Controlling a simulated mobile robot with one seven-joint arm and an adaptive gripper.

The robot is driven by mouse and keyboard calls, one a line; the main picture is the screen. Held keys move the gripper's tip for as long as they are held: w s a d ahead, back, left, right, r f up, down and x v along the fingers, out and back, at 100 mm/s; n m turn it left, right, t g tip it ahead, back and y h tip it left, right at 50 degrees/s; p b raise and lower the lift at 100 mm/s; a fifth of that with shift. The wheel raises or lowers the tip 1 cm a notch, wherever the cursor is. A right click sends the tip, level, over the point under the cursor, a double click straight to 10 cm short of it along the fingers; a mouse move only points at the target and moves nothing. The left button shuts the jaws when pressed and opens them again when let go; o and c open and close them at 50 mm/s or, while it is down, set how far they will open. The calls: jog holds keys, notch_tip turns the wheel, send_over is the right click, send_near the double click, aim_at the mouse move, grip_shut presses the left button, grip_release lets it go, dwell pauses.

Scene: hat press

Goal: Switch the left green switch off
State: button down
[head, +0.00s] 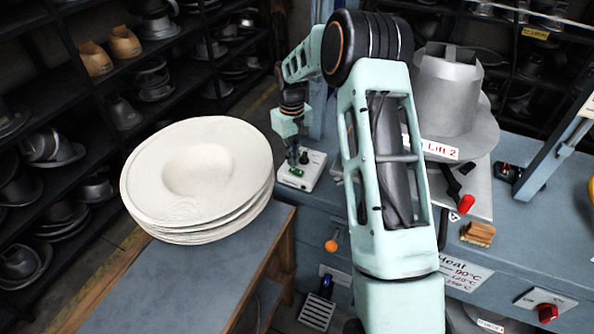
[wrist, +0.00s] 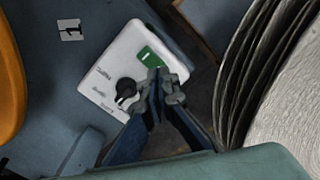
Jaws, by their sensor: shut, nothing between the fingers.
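The left green switch (head: 296,172) is on a small white control box (head: 311,170) at the back left of the blue-grey bench. In the wrist view the green switch (wrist: 147,56) lies on the white box (wrist: 112,60), beside a black knob (wrist: 125,87). My gripper (head: 292,163) points down at the box, right above the switch. In the wrist view my gripper (wrist: 160,88) is shut and empty, its fingertips overlapping the near end of the switch. I cannot tell whether they touch it, nor which way the switch is tipped.
A stack of white hat discs (head: 195,175) stands on a low table (head: 170,285) left of the box. A metal hat form labelled Lift 2 (head: 446,90) is to the right. An orange-knobbed lever (head: 331,245) sticks out of the bench front.

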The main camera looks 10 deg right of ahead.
aim_at(293, 169)
jog(key=shift+f+b, duration=0.75)
jog(key=shift+f, duration=0.45)
dwell(0.5)
jog(key=shift+r+p, duration=1.95)
jog(key=shift+r, duration=1.6)
